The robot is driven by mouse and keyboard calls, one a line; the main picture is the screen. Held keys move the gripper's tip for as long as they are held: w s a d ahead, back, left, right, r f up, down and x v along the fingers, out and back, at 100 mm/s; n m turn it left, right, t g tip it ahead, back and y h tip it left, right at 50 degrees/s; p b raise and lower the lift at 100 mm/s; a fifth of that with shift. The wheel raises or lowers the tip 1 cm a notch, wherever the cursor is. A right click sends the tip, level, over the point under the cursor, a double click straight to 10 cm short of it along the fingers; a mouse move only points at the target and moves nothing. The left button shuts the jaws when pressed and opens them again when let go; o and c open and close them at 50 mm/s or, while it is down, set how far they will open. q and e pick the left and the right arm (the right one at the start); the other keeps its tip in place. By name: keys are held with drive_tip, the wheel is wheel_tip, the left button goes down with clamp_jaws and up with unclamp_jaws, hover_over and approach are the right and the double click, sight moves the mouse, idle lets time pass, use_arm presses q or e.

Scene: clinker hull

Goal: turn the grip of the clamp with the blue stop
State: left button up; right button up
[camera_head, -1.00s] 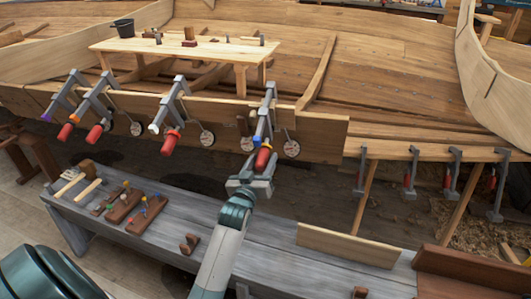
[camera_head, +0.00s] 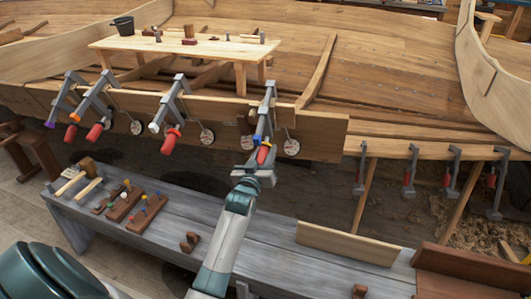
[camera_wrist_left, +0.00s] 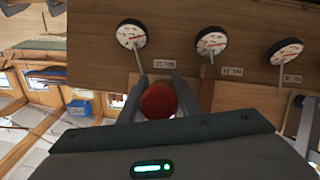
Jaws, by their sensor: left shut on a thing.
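The clamp with the blue stop (camera_head: 257,138) hangs over the plank edge, the rightmost of the near row, its grey bar (camera_head: 268,103) slanting. Its red grip (camera_head: 263,155) points down toward my arm. My left gripper (camera_head: 258,158) is shut on this red grip from below. In the left wrist view the round red end of the grip (camera_wrist_left: 158,101) sits between the two grey fingers. The blue stop is hidden in that view. My right gripper is not in view.
Other red-gripped clamps with white (camera_head: 154,127), orange (camera_head: 77,116) and purple (camera_head: 49,123) stops stand to the left. Round gauges (camera_head: 291,147) sit on the plank. A grey bench (camera_head: 260,240) with tools lies below.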

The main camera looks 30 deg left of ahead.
use_arm(q)
drive_tip(key=shift+y+p, duration=0.3)
drive_tip(key=shift+p, duration=0.05)
drive_tip(key=shift+a+m+g+y+p, duration=0.15)
drive_tip(key=shift+m+g+y+p, duration=0.45)
drive_tip(key=shift+m, duration=0.5)
drive_tip(key=shift+y, duration=0.3)
drive_tip(key=shift+s+a+m, duration=0.1)
drive_tip(key=shift+m, duration=0.4)
drive_tip(key=shift+y, duration=0.4)
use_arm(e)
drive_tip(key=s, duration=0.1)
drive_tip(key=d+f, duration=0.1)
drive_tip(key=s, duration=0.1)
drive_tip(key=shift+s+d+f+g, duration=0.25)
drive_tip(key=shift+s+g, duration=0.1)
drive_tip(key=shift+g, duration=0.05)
use_arm(q)
drive_tip(key=o, duration=1)
